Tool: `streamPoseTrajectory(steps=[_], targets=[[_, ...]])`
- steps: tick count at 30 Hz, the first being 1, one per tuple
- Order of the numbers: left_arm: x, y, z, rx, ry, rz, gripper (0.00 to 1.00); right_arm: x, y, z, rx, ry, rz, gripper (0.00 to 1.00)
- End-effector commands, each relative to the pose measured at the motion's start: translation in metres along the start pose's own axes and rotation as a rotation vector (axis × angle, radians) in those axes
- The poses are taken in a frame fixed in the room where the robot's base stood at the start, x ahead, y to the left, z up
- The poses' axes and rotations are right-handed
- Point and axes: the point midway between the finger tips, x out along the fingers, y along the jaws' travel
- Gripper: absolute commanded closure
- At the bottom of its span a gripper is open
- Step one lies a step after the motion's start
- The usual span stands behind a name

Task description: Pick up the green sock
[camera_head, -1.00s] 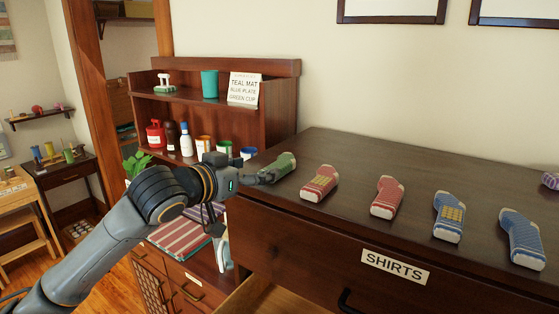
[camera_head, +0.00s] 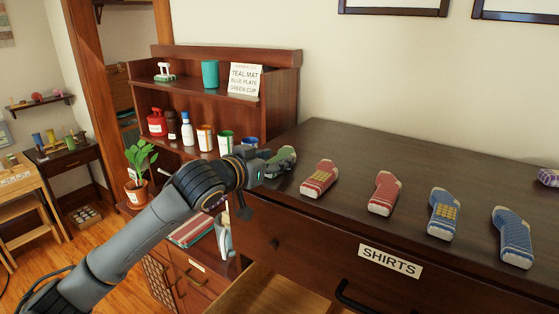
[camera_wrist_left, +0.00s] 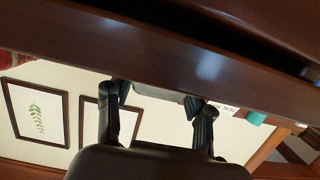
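The green sock (camera_head: 284,160) lies at the left end of the dark dresser top, partly hidden behind my left gripper in the head view. My left gripper (camera_head: 266,166) is low at the dresser's left edge, its fingers at the near-left end of the sock. In the left wrist view the two fingers (camera_wrist_left: 157,118) stand apart. A pale grey-green piece, perhaps the sock (camera_wrist_left: 158,92), shows between and beyond them, with gaps at its sides. Whether a finger touches the sock cannot be told. My right gripper is not in view.
On the dresser top (camera_head: 345,145), a red sock with yellow (camera_head: 319,180), a red sock (camera_head: 384,194) and two blue socks (camera_head: 444,214) lie in a row to the right. A shelf (camera_head: 190,91) with cups and bottles stands behind. An open drawer (camera_head: 270,294) is below.

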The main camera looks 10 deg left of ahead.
Motion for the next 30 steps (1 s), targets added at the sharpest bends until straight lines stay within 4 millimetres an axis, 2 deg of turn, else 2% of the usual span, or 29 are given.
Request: streamPoseTrajectory(steps=[1, 3, 12, 17, 22, 28, 30], targets=[[0.000, 0.000, 0.000, 0.000, 0.000, 0.000, 0.65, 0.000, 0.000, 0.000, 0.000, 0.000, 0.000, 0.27], [0.000, 0.000, 0.000, 0.000, 0.000, 0.000, 0.74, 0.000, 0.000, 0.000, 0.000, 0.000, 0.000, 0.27], [0.000, 0.000, -0.001, 0.000, 0.000, -0.001, 0.74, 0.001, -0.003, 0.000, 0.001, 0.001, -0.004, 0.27], [-0.002, 0.000, -0.008, -0.001, 0.003, -0.001, 0.74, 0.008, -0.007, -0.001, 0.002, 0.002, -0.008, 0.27], [-0.007, 0.004, -0.033, 0.001, 0.008, 0.003, 0.74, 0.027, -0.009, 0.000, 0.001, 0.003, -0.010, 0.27], [-0.034, 0.043, -0.077, 0.003, 0.010, 0.006, 0.74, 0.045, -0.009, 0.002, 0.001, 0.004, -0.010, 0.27], [-0.043, 0.058, -0.086, 0.003, 0.007, 0.007, 0.74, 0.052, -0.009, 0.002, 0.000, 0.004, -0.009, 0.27]])
